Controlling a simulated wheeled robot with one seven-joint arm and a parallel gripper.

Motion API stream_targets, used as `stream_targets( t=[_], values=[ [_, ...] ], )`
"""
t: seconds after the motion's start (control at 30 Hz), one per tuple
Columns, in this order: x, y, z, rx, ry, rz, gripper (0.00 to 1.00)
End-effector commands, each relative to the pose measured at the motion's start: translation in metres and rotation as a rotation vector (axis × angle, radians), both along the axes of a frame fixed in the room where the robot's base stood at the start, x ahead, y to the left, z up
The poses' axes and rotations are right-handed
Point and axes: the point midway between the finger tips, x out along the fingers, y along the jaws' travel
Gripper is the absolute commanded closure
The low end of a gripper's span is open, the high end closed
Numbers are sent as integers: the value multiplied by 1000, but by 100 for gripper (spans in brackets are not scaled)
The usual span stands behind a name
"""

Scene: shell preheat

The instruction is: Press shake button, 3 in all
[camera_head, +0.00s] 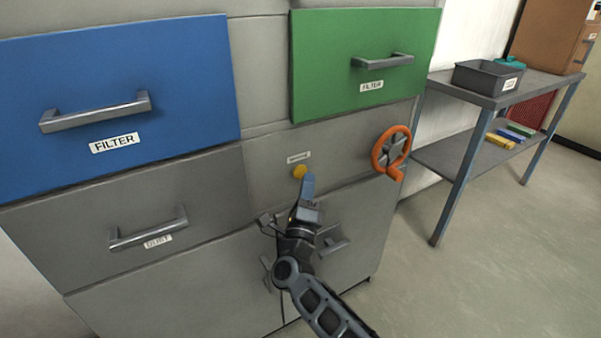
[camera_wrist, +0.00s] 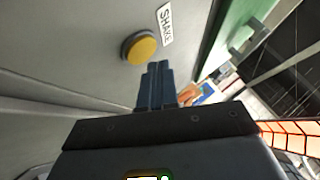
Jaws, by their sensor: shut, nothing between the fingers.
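The shake button (camera_head: 300,172) is a round yellow button on the grey cabinet panel, under a small white label. In the wrist view the yellow button (camera_wrist: 140,48) sits in a dark ring beside a label reading SHAKE (camera_wrist: 165,24). My gripper (camera_head: 308,180) is shut and empty, with its blue fingers together. In the head view the fingertips overlap the lower right edge of the button. In the wrist view the fingertips (camera_wrist: 158,66) lie just below the button; I cannot tell whether they touch it.
An orange handwheel (camera_head: 391,151) is right of the button. A green FILTER drawer (camera_head: 335,65) is above it, a blue FILTER drawer (camera_head: 120,75) upper left, and a grey DUST drawer (camera_head: 90,230) lower left. A metal table (camera_head: 470,100) with a dark bin (camera_head: 487,77) stands at right.

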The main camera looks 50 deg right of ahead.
Motion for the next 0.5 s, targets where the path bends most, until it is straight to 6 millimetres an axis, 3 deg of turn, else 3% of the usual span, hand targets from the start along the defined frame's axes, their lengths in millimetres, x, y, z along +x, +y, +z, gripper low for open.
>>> stream_targets(
  t=[0.5],
  values=[
    [8, -2, 0, 0, -1, 0, 100]
  ],
)
